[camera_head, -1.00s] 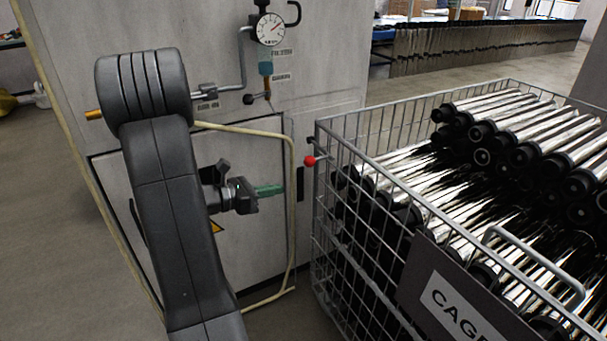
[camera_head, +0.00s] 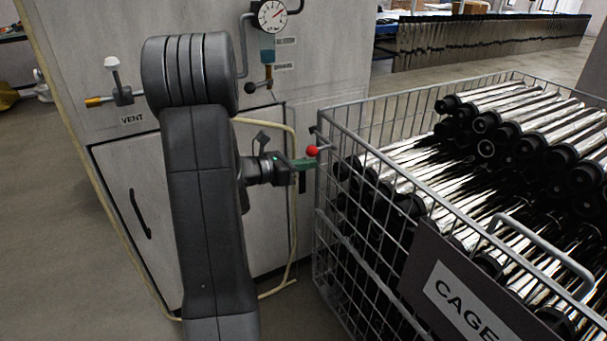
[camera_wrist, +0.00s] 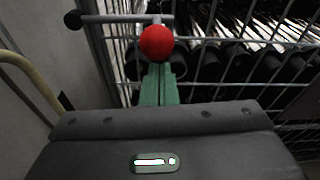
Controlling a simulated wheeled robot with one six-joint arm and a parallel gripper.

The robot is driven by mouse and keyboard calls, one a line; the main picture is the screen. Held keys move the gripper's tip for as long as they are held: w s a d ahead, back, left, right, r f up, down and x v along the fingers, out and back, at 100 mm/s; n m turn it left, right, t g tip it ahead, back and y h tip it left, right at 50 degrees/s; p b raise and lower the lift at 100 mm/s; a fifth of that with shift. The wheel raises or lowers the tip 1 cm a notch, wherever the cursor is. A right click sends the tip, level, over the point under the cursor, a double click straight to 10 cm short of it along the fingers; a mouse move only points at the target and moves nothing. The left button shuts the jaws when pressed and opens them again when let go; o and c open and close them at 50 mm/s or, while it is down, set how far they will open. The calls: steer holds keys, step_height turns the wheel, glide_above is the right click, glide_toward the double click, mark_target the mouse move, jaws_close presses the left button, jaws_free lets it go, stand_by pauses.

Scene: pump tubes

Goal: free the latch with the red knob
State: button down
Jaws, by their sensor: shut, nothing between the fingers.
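The red knob (camera_head: 312,151) sits at the end of a short grey latch rod at the near left corner of the wire cage. In the wrist view the red knob (camera_wrist: 157,42) is straight ahead of the fingertips, with the grey rod (camera_wrist: 125,18) behind it. My gripper (camera_head: 305,163) has green fingers and points right, its tips at or just beneath the knob. In the wrist view the green fingers (camera_wrist: 158,88) are together with nothing between them. I cannot tell whether the tips touch the knob.
The wire cage (camera_head: 375,150) holds many shiny tubes with black ends and carries a dark CAGE sign (camera_head: 465,285). A grey cabinet (camera_head: 110,200) with a gauge (camera_head: 271,16) and a vent valve (camera_head: 115,80) stands behind my arm. A beige hose (camera_head: 294,215) hangs on the cabinet.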

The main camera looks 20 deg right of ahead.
steer(key=shift+a+r, duration=0.1)
steer(key=shift+r, duration=0.25)
steer(key=shift+r, duration=0.1)
steer(key=shift+r+n+p, duration=0.25)
steer(key=shift+n+p, duration=0.05)
steer(key=shift+p, duration=0.45)
steer(key=shift+r+p, duration=0.15)
steer(key=shift+p, duration=0.15)
steer(key=w+r+n+g+h+p, duration=0.1)
steer(key=w+r+n+p, duration=0.3)
steer(key=p, duration=0.8)
steer(key=w+r+n+g+p, duration=0.1)
steer(key=w+r+n+p, duration=0.2)
steer(key=r+n+p, duration=0.5)
steer(key=shift+w+a+n+h+p, duration=0.3)
steer(key=shift+w+n+h+p, duration=0.1)
steer(key=shift+p, duration=2.3)
